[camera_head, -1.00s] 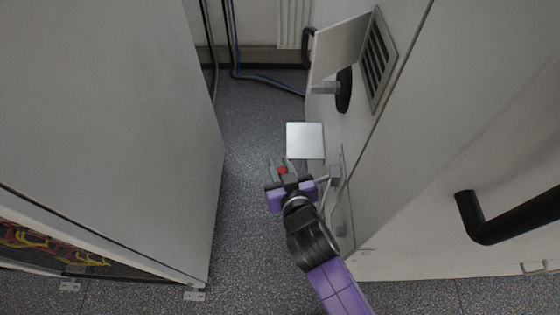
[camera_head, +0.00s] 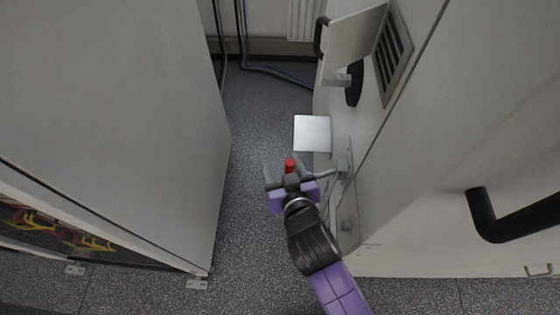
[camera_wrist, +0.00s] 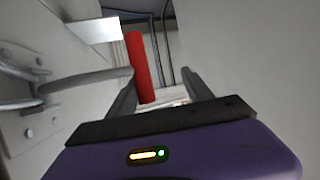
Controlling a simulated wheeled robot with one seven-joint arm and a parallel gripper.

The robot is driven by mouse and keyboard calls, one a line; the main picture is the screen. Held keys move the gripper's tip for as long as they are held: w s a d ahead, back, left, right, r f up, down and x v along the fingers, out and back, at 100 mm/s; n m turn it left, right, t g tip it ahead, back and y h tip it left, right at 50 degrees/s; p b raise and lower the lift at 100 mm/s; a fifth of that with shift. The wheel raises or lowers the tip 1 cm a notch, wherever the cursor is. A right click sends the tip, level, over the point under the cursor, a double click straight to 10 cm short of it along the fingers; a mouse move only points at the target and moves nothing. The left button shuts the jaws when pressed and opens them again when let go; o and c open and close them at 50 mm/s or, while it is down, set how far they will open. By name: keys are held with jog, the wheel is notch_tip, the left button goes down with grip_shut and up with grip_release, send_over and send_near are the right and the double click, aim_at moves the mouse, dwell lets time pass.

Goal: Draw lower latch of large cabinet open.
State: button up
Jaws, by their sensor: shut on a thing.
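The lower latch of the large cabinet has a bent grey metal rod (camera_head: 322,174) with a red grip (camera_head: 290,165) at its end. Its rod comes out of a plate on the cabinet's side (camera_head: 347,205) at the right. In the wrist view the rod (camera_wrist: 90,82) runs from the left to the upright red grip (camera_wrist: 141,68). My gripper (camera_head: 283,170) is shut on the red grip, which stands between its two fingers. The fingers also show in the wrist view (camera_wrist: 162,92). The grip's lower end is partly hidden by my gripper.
A white cabinet (camera_head: 100,110) stands close on the left, with the floor aisle (camera_head: 262,115) between. A black handle (camera_head: 485,215) sticks out at far right.

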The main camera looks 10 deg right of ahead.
jog(key=v, duration=0.6)
jog(key=shift+s+r+b, duration=0.2)
jog(key=shift+s+b, duration=0.15)
